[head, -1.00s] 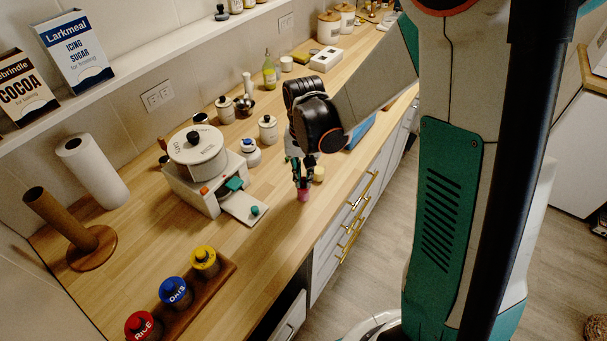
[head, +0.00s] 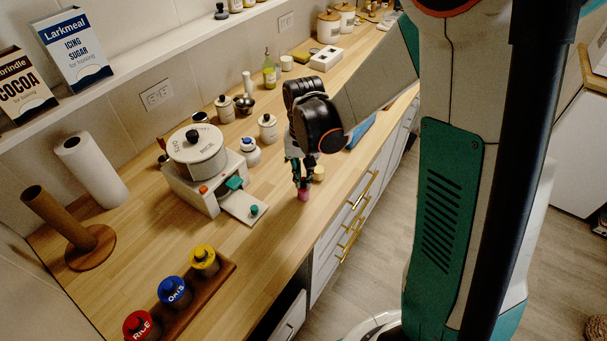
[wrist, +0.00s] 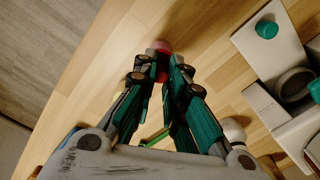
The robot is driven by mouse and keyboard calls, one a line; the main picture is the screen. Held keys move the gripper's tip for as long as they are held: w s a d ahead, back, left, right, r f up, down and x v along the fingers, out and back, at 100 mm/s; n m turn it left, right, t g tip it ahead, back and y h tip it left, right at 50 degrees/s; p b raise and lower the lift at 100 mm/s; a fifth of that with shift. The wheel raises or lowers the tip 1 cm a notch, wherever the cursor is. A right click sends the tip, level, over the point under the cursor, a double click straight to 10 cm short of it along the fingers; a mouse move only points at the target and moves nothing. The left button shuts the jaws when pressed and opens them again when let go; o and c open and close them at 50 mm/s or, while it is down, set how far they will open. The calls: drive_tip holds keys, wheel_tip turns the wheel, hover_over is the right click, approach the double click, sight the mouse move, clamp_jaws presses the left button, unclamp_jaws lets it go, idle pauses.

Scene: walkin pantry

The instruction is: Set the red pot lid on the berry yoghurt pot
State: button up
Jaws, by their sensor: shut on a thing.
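My gripper (head: 302,184) points down near the counter's front edge, its fingers closed on a small red thing (wrist: 162,74), which looks like the red pot lid. It is mostly hidden between the fingers. A small pink pot (head: 303,196), apparently the berry yoghurt pot, stands on the counter directly below the fingertips. It also shows just past the fingertips in the wrist view (wrist: 162,46). I cannot tell whether lid and pot touch. A small pale yellow pot (head: 318,173) stands just behind my gripper.
A white stand (head: 206,190) with a large pot (head: 196,152) and a tray with a green knob (head: 254,210) lie to the left. A wooden rack (head: 222,274) holds red, blue and yellow canisters in front. Drawers with brass handles are below the edge.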

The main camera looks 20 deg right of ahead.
drive_tip(key=shift+f, duration=0.15)
drive_tip(key=o, duration=1.3)
drive_tip(key=shift+r, duration=0.2)
drive_tip(key=shift+r+p, duration=2.25)
drive_tip(key=shift+r, duration=1.1)
